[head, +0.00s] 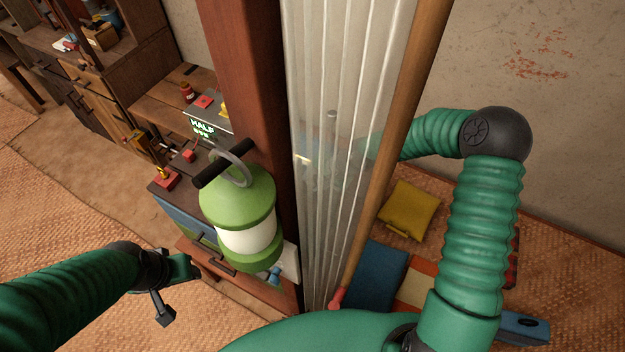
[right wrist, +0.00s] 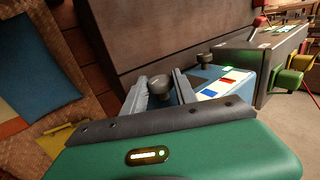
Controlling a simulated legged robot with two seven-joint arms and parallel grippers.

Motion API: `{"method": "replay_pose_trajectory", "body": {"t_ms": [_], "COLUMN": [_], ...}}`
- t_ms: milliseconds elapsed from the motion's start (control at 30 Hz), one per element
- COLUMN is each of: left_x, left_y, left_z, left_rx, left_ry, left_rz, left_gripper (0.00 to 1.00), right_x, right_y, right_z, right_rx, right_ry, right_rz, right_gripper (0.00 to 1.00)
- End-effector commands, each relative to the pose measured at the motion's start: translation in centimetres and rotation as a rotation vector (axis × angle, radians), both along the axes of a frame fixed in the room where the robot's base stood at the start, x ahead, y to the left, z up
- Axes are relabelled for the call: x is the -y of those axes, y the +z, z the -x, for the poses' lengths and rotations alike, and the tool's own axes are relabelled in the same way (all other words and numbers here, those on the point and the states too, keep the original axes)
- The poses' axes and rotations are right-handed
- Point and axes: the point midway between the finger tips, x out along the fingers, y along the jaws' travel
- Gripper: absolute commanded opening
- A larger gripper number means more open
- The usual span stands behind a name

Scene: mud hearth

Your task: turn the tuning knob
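A dark round knob (right wrist: 160,85) shows in the right wrist view at the end of a blue box (right wrist: 212,84) with white, red and blue marks. A second dark knob (right wrist: 207,60) stands further back on it. I cannot tell which one is the tuning knob. My right gripper (right wrist: 161,78) is open, its two grey fingers on either side of the near knob. I cannot tell whether they touch it. In the head view that hand is blurred behind the clear strip curtain (head: 335,90). My left gripper (head: 188,267) is low at the left, beside the cabinet; its fingers are unclear.
A green and white lantern (head: 245,238) hangs in front of a dark wooden post (head: 250,80). A wooden pole (head: 395,150) leans by the curtain. A yellow cushion (head: 408,210) lies on the mat behind. A grey box (right wrist: 275,60) with coloured parts stands right of the blue box.

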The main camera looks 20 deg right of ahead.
Motion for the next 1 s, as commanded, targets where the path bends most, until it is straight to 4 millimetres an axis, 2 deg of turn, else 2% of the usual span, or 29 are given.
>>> {"method": "replay_pose_trajectory", "body": {"t_ms": [33,167,433,567,667,1000], "left_x": [0.0,0.0,0.0,0.0,0.0,0.0], "left_y": [0.0,0.0,0.0,-0.1,-0.3,-0.3], "left_z": [0.0,0.0,0.0,0.0,0.0,0.0], "left_rx": [0.0,0.0,0.0,0.0,0.0,0.0], "left_ry": [0.0,0.0,0.0,0.0,0.0,0.0], "left_rz": [0.0,0.0,0.0,0.0,0.0,0.0], "left_gripper": [0.52,0.52,0.52,0.52,0.52,0.52], "right_x": [0.1,0.0,0.0,0.6,1.4,5.3], "right_y": [0.0,0.0,0.0,0.9,2.7,11.0], "right_z": [0.0,0.0,0.0,0.4,1.2,4.8], "right_rx": [0.001,0.001,-0.001,0.001,0.002,0.002], "right_ry": [-0.001,-0.001,0.0,-0.003,-0.004,-0.006], "right_rz": [0.001,0.001,0.001,0.001,0.004,0.004], "right_gripper": [0.4,0.55,0.55,0.55,0.55,0.55]}}
